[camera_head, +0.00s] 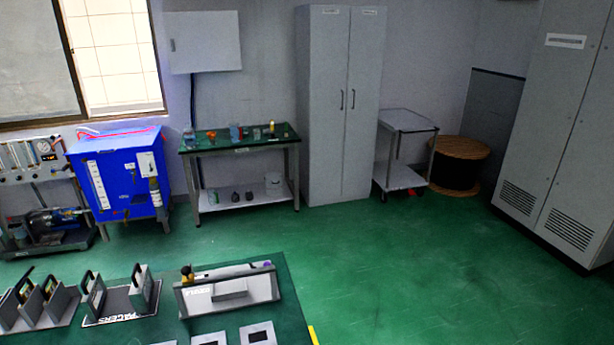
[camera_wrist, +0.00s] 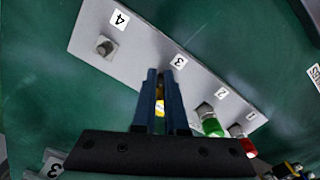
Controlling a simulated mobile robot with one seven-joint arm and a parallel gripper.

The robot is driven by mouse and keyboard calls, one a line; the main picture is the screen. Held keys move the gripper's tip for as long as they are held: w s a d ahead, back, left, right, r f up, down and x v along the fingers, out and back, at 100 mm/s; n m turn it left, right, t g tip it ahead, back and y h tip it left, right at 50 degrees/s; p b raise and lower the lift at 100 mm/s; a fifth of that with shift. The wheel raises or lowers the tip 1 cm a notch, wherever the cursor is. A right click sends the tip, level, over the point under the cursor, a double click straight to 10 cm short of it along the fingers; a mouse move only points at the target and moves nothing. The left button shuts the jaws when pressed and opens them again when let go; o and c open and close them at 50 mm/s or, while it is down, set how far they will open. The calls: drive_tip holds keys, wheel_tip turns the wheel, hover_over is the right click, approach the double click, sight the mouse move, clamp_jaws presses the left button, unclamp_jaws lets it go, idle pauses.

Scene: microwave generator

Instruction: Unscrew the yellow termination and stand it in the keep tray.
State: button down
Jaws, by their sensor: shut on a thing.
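My gripper (camera_wrist: 162,82) shows in the wrist view, its two blue fingers shut on the yellow termination (camera_wrist: 160,106), of which only a narrow yellow strip shows between them. The fingers reach over a grey plate (camera_wrist: 142,52) with numbered positions, close to the label 3. The fingers hide the spot by that label, so I cannot tell whether the termination touches the plate. I cannot make out the keep tray for certain in either view. My gripper is not visible in the head view.
A green-capped part (camera_wrist: 211,123) stands by label 2 and a red-capped part (camera_wrist: 246,144) by label 1. A bare metal fitting (camera_wrist: 105,46) stands by label 4. In the head view, slotted stands (camera_head: 120,300) and a grey box (camera_head: 228,291) occupy the green-topped bench (camera_head: 185,328).

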drive_tip(key=shift+w+d+r, duration=0.1)
drive_tip(key=shift+w+r, duration=0.15)
drive_tip(key=shift+w, duration=0.05)
drive_tip(key=shift+s+d+p, duration=0.2)
drive_tip(key=shift+d+p, duration=0.05)
drive_tip(key=shift+p, duration=0.25)
drive_tip(key=r+p, duration=0.2)
drive_tip(key=p, duration=0.1)
drive_tip(key=r+p, duration=0.3)
drive_tip(key=shift+s+r, duration=0.2)
drive_tip(key=shift+r, duration=0.1)
drive_tip(key=shift+a+f+b, duration=0.1)
drive_tip(key=shift+f+b, duration=0.05)
drive_tip(key=shift+b, duration=0.8)
drive_tip(key=f+b, duration=0.4)
drive_tip(key=b, duration=0.1)
drive_tip(key=f+b, duration=0.1)
drive_tip(key=b, duration=0.2)
drive_tip(key=shift+s+a+f, duration=0.25)
drive_tip(key=shift+s+f, duration=0.1)
drive_tip(key=shift+f, duration=0.05)
drive_tip(key=shift+w+a, duration=0.3)
